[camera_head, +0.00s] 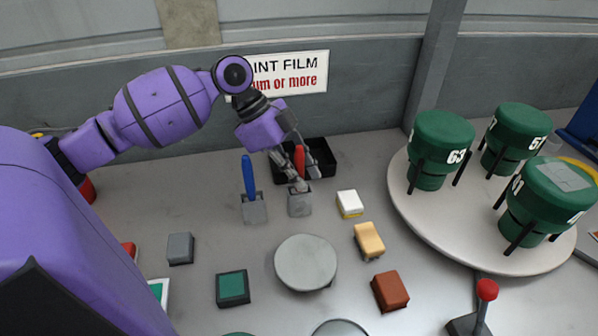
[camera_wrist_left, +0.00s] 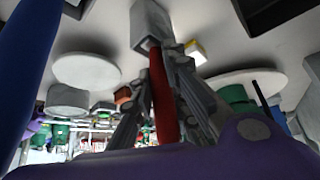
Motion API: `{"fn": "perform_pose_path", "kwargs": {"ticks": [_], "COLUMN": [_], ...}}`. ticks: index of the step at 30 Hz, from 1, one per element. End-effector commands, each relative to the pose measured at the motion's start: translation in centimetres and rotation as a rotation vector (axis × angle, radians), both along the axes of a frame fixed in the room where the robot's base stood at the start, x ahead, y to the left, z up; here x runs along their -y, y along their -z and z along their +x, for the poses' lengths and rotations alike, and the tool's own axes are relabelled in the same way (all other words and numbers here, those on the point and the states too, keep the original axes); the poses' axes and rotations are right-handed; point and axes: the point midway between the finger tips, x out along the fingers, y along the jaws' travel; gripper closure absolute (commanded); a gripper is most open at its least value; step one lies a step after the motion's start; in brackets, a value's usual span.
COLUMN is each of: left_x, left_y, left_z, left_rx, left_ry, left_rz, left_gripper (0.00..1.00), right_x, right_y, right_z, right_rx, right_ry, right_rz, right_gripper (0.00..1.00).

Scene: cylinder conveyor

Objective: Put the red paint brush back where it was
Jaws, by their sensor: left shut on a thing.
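The red paint brush (camera_head: 299,160) stands upright, handle up, in the grey block holder (camera_head: 300,204). My left gripper (camera_head: 300,178) is shut on its red handle. In the left wrist view the red handle (camera_wrist_left: 163,105) lies between the fingers of my left gripper (camera_wrist_left: 158,75), and the grey holder (camera_wrist_left: 148,22) is at its far end. A blue paint brush (camera_head: 249,176) stands in a similar grey holder (camera_head: 254,209) just to the left. The brush's bristle end is hidden. My right gripper is not in view.
A black tray (camera_head: 322,158) is behind the brush. A grey disc (camera_head: 305,262), a white-and-yellow block (camera_head: 349,204), a tan block (camera_head: 369,241) and a red-brown block (camera_head: 389,291) lie in front. A round white platform (camera_head: 410,210) with several green cylinders is at right.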

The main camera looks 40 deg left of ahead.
Motion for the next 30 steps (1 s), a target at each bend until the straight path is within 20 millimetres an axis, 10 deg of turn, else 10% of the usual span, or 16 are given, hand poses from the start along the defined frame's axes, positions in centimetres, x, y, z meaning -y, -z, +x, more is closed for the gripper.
{"fn": "perform_pose_path", "kwargs": {"ticks": [17, 18, 23, 30], "left_x": [0.1, 0.1, 0.1, 0.0], "left_y": [1.6, 1.7, 1.8, 1.6], "left_z": [-0.3, -0.3, -0.4, -0.3], "left_rx": [-0.013, -0.014, -0.016, -0.013], "left_ry": [0.002, 0.003, 0.003, 0.002], "left_rz": [-0.003, -0.002, -0.002, 0.0], "left_gripper": [1.0, 0.83, 0.63, 0.63], "right_x": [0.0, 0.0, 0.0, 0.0], "right_y": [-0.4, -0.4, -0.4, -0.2], "right_z": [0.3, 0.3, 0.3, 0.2], "right_rx": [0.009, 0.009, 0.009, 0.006], "right_ry": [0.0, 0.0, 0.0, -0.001], "right_rz": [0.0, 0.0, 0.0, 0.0], "right_gripper": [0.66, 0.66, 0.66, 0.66]}}
